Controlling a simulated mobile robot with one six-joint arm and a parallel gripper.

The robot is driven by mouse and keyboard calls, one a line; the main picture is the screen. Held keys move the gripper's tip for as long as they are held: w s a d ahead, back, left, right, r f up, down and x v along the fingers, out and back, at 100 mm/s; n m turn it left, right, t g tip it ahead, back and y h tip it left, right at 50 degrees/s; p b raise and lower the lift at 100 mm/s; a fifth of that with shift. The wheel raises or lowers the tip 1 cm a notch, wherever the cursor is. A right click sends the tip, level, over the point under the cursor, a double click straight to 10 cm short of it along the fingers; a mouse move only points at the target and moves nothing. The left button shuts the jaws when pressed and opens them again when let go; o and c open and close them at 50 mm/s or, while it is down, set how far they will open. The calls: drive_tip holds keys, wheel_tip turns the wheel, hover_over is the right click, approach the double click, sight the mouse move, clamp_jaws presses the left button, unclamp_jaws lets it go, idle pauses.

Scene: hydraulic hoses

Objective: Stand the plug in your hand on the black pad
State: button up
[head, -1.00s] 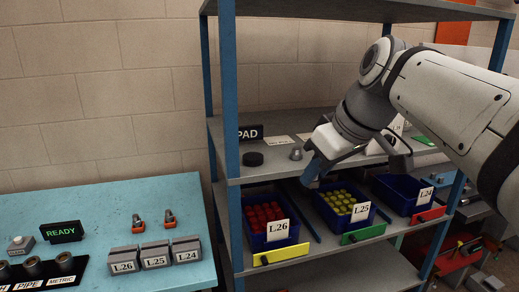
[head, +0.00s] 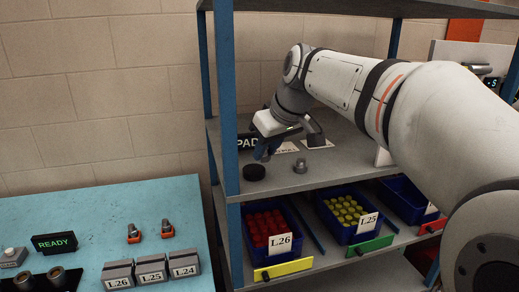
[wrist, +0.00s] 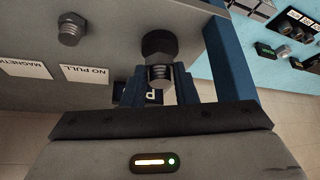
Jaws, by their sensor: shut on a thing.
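The black round pad (head: 254,173) lies on the shelf near its left front post. My gripper (head: 264,152) is just above and slightly right of the pad in the head view. In the wrist view my gripper (wrist: 163,82) is shut on a grey threaded plug (wrist: 160,73). The dark pad (wrist: 158,42) shows just beyond the plug; I cannot tell whether they touch. The held plug is hidden in the head view.
Another metal plug (head: 300,166) stands on the shelf (head: 330,160) right of the pad; it also shows in the wrist view (wrist: 72,28). The PAD sign (head: 246,143) is behind my gripper. The blue post (head: 230,100) is close on the left. Bins (head: 270,230) sit below.

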sight(256, 170)
drive_tip(key=shift+w+a, duration=1)
drive_tip(key=shift+w, duration=0.25)
drive_tip(key=x, duration=0.1)
drive_tip(key=p+x, duration=0.1)
drive_tip(key=x, duration=0.1)
drive_tip(key=shift+s+d+f, duration=0.1)
drive_tip(key=shift+s+d, duration=0.15)
drive_tip(key=shift+f, duration=0.35)
drive_tip(key=shift+f, duration=0.15)
drive_tip(key=o, duration=1)
drive_tip(key=shift+s, duration=0.1)
